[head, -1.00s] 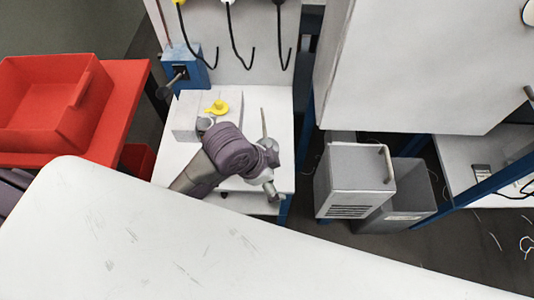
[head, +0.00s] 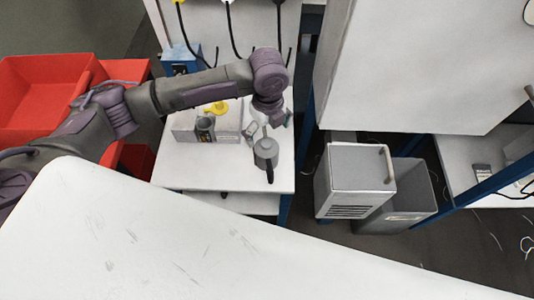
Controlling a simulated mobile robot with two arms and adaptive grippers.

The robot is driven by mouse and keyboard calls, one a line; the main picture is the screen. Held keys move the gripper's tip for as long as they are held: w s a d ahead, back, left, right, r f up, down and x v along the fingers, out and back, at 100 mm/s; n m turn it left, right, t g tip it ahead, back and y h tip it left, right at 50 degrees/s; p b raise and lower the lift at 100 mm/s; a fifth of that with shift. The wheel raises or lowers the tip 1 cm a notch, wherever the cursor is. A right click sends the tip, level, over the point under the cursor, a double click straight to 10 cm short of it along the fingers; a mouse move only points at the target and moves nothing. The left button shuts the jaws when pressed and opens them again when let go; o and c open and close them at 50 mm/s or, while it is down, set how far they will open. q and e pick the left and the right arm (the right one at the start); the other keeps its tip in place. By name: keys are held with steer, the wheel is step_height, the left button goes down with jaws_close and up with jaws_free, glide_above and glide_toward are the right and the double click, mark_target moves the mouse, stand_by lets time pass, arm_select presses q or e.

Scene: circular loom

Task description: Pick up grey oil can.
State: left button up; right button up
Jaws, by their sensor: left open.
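The grey oil can (head: 265,152) stands on the white bench top at its right side, with its dark handle toward the front edge. My left gripper (head: 268,124) is open and empty just behind the can in the head view, close to its thin spout. I cannot tell whether a finger touches the spout. My right gripper is not in view.
A pale block (head: 228,120) with a yellow item (head: 217,108) and a small grey cup (head: 205,129) is left of the can. The bench front is clear.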

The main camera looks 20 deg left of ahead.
mark_target(267, 146)
arm_select(q)
step_height(267, 146, down, 9)
steer(key=shift+s+f, duration=0.15)
steer(key=shift+f, duration=0.05)
stand_by(0.3)
steer(key=c, duration=1.3)
steer(key=shift+r, duration=0.1)
steer(key=shift+c, duration=1)
